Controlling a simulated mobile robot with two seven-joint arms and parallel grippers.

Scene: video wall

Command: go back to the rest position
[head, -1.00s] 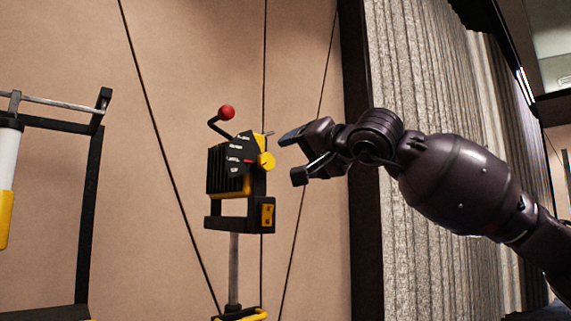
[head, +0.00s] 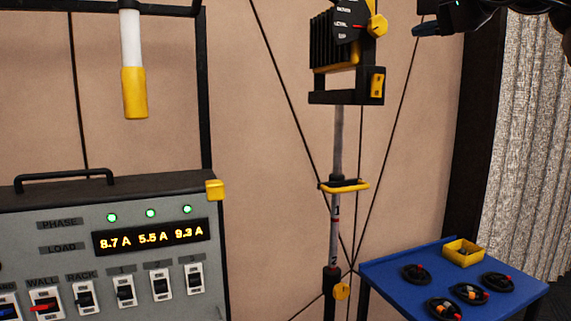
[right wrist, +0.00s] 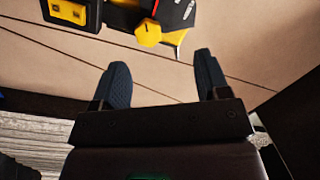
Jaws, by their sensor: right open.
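My right gripper (head: 424,20) shows only in part at the top right of the head view, beside the black device on the stand. In the right wrist view my right gripper (right wrist: 162,77) is open, with two dark fingers wide apart and nothing between them. The black device (head: 345,60) has a labelled dial plate and a yellow knob (head: 377,26). In the right wrist view the yellow knob (right wrist: 148,33) lies beyond the fingers, apart from them. The top of the device is cut off in the head view. My left gripper is not in view.
A grey control panel (head: 75,212) with switches and lit readouts stands at lower left. A white and yellow cylinder (head: 133,70) hangs above it. A blue table (head: 395,270) at lower right bears a yellow tray (head: 463,252) and several coiled cables. A pole (head: 337,150) carries the device.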

